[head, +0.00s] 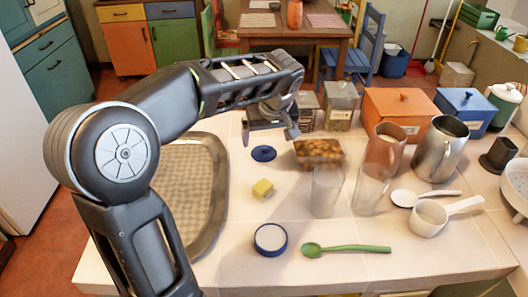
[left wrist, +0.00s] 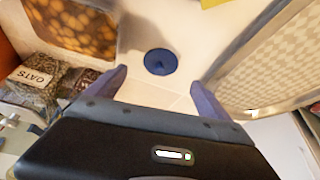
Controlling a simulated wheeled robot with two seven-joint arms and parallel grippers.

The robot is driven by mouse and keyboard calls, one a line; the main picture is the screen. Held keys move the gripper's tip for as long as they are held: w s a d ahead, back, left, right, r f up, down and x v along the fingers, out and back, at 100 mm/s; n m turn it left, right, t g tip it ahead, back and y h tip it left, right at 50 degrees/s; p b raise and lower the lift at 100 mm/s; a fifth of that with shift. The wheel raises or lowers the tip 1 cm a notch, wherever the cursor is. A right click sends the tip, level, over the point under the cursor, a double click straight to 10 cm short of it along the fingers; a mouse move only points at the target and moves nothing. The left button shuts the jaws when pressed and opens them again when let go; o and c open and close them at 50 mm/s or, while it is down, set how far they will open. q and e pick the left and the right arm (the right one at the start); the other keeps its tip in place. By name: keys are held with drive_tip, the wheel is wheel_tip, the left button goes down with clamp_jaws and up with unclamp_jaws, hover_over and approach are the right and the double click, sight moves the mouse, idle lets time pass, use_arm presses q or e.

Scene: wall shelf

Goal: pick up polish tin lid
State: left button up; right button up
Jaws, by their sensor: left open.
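The polish tin lid (head: 263,153) is a small dark blue disc lying flat on the white counter, near the tray's right edge. In the left wrist view the lid (left wrist: 160,62) shows whole, ahead of and between the two fingers, with a small raised spot in its middle. My left gripper (head: 269,132) is open and empty, above the counter just behind the lid in the head view; the fingers do not touch it. A round blue tin with a pale top (head: 270,240) stands nearer the counter's front. My right gripper is not in view.
A patterned tray (head: 208,232) lies left of the lid. A yellow block (head: 263,189) lies in front, and a brown-filled container (head: 318,153) stands close on the right. Clear glasses (head: 326,190), a green spoon (head: 345,248) and a metal pitcher (head: 440,150) stand or lie further right.

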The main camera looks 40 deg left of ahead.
sight(264, 148)
use_arm(q)
drive_tip(key=shift+w+a+f, duration=0.15)
drive_tip(key=shift+a+f, duration=0.05)
drive_tip(key=shift+f, duration=0.45)
drive_tip(key=shift+p+x, duration=0.55)
drive_tip(key=shift+x, duration=2.1)
drive_tip(key=shift+r, duration=0.1)
drive_tip(key=c, duration=1.4)
wheel_tip(264, 148, up, 10)
drive_tip(key=shift+w, duration=0.1)
